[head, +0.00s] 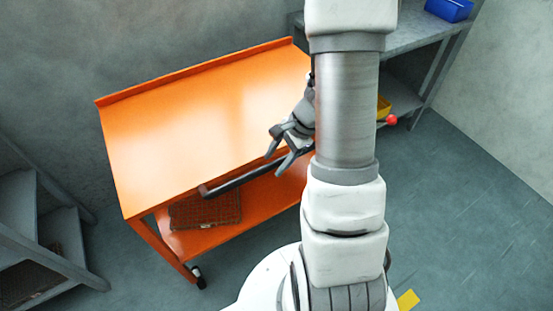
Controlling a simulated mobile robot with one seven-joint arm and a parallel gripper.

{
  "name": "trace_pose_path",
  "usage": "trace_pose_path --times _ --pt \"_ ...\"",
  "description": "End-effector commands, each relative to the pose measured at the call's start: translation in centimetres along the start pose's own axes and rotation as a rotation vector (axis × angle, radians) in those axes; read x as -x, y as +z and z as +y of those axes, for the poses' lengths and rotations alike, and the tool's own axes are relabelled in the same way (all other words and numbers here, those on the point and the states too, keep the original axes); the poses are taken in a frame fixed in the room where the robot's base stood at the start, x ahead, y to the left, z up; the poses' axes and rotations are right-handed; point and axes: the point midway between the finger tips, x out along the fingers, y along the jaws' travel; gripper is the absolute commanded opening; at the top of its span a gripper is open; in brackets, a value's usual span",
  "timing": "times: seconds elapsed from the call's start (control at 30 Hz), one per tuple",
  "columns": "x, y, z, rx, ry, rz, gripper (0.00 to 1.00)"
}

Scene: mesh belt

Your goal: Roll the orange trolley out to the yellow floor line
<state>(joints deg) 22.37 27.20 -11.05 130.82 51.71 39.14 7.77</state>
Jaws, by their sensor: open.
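The orange trolley (200,110) stands against the back wall, with a flat top, a lower shelf and a dark caster at its front left leg. Its dark push handle (235,183) runs along the front edge; its right end is hidden behind my arm. My gripper (281,157) is open, fingers pointing down and left, just above the right part of the handle in the picture. I cannot tell whether it touches the handle. A small piece of the yellow floor line (408,299) shows at the bottom, right of my base; the rest is hidden or out of view.
A grey shelf unit (415,37) with a blue bin (449,10) and a yellow bin (383,107) stands at the back right. A red ball-shaped thing (391,120) is beside the yellow bin. Grey steps or racks (50,240) are at left. Floor (470,200) at right is clear.

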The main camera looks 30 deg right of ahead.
Motion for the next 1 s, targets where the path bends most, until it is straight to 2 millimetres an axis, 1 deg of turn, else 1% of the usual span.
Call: trace_pose_path --times 0.07,0.1,0.17,0.2,0.27,0.3,0.4,1.0 --pt "0.02 0.01 0.00 0.000 0.000 0.000 0.57" --pt "0.03 0.01 0.00 0.000 0.000 0.000 0.53" --pt "0.03 0.00 0.00 0.000 0.000 0.000 0.43" --pt "0.04 0.00 -0.01 0.000 0.000 0.000 0.35" --pt "0.04 0.00 -0.01 0.000 0.000 0.000 0.25" --pt "0.05 0.00 -0.01 0.000 0.000 0.000 0.17" --pt "0.05 0.00 -0.01 0.000 0.000 0.000 0.00" --pt "0.08 -0.02 -0.02 0.000 -0.001 0.000 0.00"
